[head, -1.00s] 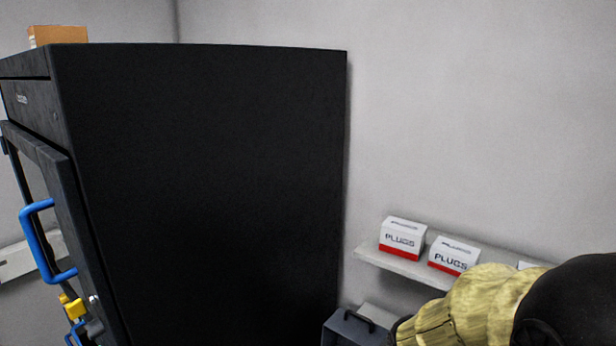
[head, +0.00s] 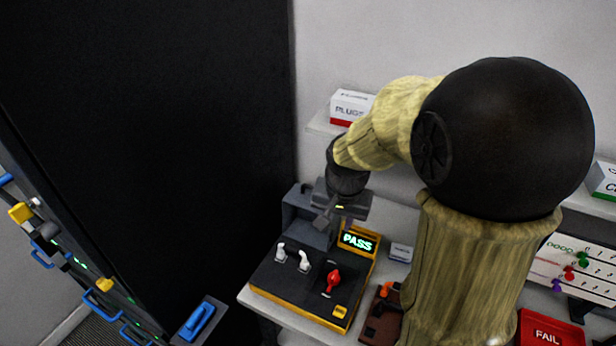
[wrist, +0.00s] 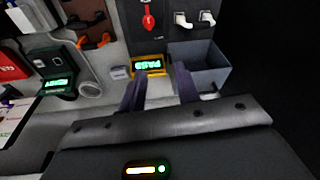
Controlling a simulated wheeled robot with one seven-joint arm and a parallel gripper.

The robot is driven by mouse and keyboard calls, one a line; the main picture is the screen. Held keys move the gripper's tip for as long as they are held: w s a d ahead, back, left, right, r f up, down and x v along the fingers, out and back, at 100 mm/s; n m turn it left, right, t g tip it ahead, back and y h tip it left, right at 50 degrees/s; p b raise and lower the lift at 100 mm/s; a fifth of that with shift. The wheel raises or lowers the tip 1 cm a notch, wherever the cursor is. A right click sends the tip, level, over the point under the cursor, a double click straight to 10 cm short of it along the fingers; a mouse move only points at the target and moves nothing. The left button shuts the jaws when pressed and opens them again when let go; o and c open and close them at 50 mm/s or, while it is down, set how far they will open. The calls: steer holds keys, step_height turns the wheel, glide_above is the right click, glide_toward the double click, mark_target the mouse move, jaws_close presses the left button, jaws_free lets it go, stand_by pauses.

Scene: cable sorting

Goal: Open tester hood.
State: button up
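The tester (head: 315,290) has a black top with white and red switches on a yellow base. Its small screen (head: 358,242) reads PASS in green. A hollow grey box-shaped part (head: 296,212), seemingly the hood, stands at its back left; I cannot tell how it is hinged. It also shows in the wrist view (wrist: 205,62), with its inside visible. My gripper (head: 330,220) is above the tester's back edge, in front of the grey part's right side. In the wrist view its two fingers (wrist: 159,92) are apart with nothing held between them.
A tall black cabinet (head: 150,130) with blue handles stands on the left. A shelf behind holds a PLUGS box (head: 350,106). A brown item with orange parts (head: 384,310) lies right of the tester. A red FAIL tray (head: 548,330) is at the lower right.

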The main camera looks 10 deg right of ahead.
steer(key=w+a+r+m+b, duration=0.15)
steer(key=w+r+m, duration=0.25)
steer(key=w+m, duration=0.65)
steer(key=m+g+b, duration=0.1)
steer(key=m+b, duration=0.1)
steer(key=m, duration=0.7)
glide_toward(309, 187)
steer(key=shift+h, duration=0.3)
steer(key=f, duration=0.2)
steer(key=f+p, duration=0.1)
steer(key=f, duration=0.2)
steer(key=w+f+p, duration=0.1)
steer(key=f, duration=0.1)
steer(key=shift+f, duration=0.35)
jaws_close()
